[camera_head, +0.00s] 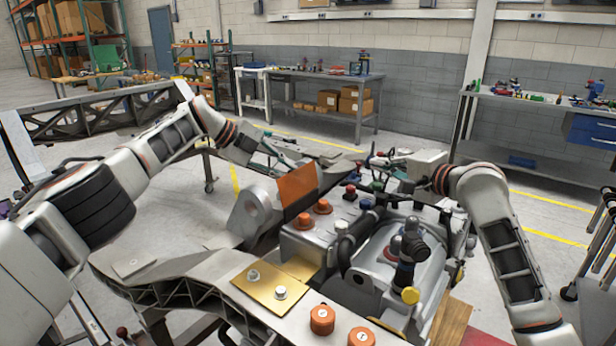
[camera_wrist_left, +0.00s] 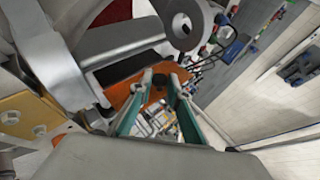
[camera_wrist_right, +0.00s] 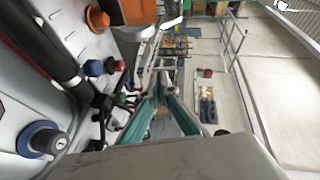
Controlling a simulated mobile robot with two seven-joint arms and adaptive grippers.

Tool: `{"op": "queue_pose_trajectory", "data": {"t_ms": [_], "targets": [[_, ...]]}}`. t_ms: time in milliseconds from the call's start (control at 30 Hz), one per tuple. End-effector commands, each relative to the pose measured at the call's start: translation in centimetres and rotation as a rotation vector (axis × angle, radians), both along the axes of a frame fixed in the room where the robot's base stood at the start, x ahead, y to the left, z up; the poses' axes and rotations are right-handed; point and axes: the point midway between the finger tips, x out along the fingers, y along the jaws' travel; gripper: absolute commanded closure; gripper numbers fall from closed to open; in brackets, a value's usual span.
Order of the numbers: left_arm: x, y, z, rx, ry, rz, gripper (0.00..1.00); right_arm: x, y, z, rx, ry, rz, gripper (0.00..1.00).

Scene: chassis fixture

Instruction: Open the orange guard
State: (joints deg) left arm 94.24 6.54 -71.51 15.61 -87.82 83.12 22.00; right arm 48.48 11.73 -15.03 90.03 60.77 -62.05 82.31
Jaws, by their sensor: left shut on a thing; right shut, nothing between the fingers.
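The orange guard (camera_head: 298,188) is a flat panel standing tilted up at the back of the grey fixture, behind two orange knobs. It also shows in the left wrist view (camera_wrist_left: 124,92) and at the top of the right wrist view (camera_wrist_right: 138,11). My left gripper (camera_head: 314,160) reaches in from the left, behind the panel's upper edge, and is shut on the guard; the exact contact is partly hidden in the head view. My right gripper (camera_head: 374,158) is shut and empty, right of the guard, above the back of the fixture. Its fingers (camera_wrist_right: 160,88) meet in the right wrist view.
The fixture carries orange knobs (camera_head: 322,206), a brass plate (camera_head: 257,290), red, green and blue buttons, a thick black hose and a yellow-capped lever (camera_head: 410,294). Workbenches stand along the far wall. The floor behind the fixture is open.

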Motion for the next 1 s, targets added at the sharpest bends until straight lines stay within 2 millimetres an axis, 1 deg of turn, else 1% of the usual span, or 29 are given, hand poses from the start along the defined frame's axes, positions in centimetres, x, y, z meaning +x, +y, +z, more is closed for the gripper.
{"op": "queue_pose_trajectory", "data": {"t_ms": [33,67,100,167,300,400,567,667,767,1000], "targets": [[0.0,0.1,-0.2,0.002,0.001,0.001,1.00,0.0,1.4,1.7,0.058,0.037,0.032,1.00],[0.0,0.1,-0.2,0.002,0.001,0.001,1.00,-0.2,2.3,2.3,0.090,0.064,0.055,1.00],[0.0,0.1,-0.2,0.002,0.001,0.001,1.00,-0.7,3.3,2.8,0.114,0.090,0.088,1.00],[0.0,0.1,-0.2,0.002,0.001,0.001,1.00,-1.5,4.4,3.0,0.128,0.113,0.136,1.00],[0.0,0.1,-0.2,0.002,0.001,0.001,1.00,-3.7,5.8,1.7,0.103,0.126,0.238,1.00],[0.0,0.1,-0.2,0.002,0.001,0.001,1.00,-4.9,6.2,0.5,0.087,0.135,0.288,1.00],[0.0,0.1,-0.2,0.001,0.002,0.001,1.00,-5.9,6.4,-0.7,0.081,0.152,0.329,1.00],[0.0,0.1,-0.2,0.001,0.002,0.001,1.00,-6.0,6.7,-1.0,0.082,0.156,0.337,1.00],[0.0,0.0,-0.2,0.001,0.003,0.001,1.00,-5.4,7.6,-1.3,0.083,0.155,0.339,1.00],[0.0,0.0,-0.2,0.001,0.003,0.001,1.00,-3.1,11.2,-2.2,0.083,0.156,0.338,1.00]]}}
